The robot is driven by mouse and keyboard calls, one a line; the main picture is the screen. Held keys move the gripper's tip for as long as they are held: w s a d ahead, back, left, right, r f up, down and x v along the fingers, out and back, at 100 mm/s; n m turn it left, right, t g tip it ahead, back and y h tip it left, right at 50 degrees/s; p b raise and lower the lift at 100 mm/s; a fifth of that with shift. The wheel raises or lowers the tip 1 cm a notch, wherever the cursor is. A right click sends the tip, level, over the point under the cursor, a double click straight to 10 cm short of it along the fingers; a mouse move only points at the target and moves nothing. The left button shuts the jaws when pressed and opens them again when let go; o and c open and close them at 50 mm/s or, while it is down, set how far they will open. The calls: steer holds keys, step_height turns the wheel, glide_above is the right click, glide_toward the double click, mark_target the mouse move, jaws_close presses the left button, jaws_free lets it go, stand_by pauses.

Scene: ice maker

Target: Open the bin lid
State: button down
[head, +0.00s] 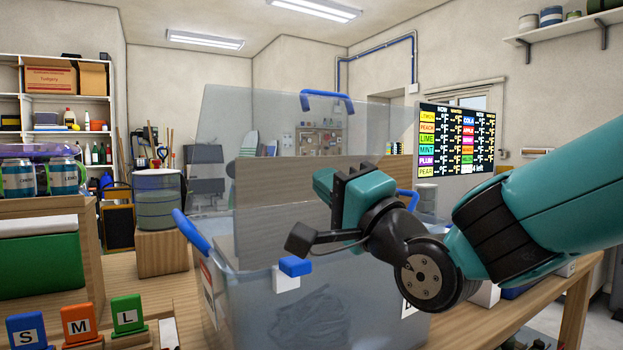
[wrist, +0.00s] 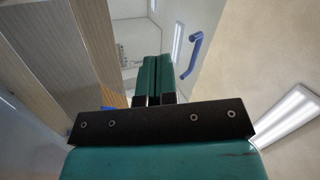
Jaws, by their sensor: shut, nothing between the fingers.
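The large translucent bin (head: 245,300) stands on the wooden table, with a blue side handle (head: 191,231) at its left. Its clear lid (head: 235,130) is raised and stands up at the back of the bin, with a blue handle (head: 327,97) near its top edge. That handle also shows in the wrist view (wrist: 190,54). My gripper (head: 324,183) is over the bin, below the lid handle and apart from it. In the wrist view its fingers (wrist: 155,68) are together and empty. My arm hides part of the bin's right side.
A wooden panel (head: 262,217) stands upright in the bin, close behind my gripper. A blue latch (head: 295,266) is on the bin's front. S, M and L blocks (head: 78,325) stand at front left. A cylindrical container (head: 158,200) on a wooden block stands left of the bin.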

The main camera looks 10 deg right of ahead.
steer(key=s+d+m+t+b, duration=0.2)
steer(key=m+t+b, duration=0.2)
steer(key=t, duration=0.1)
steer(key=p, duration=0.9)
glide_toward(307, 102)
steer(key=shift+t, duration=0.3)
steer(key=x, duration=0.6)
steer(key=shift+w+a+r, duration=0.1)
steer(key=shift+w+r, duration=0.1)
steer(key=shift+w+a+r+p, duration=0.15)
steer(key=shift+w+r+p, duration=0.15)
steer(key=shift+w+p, duration=0.15)
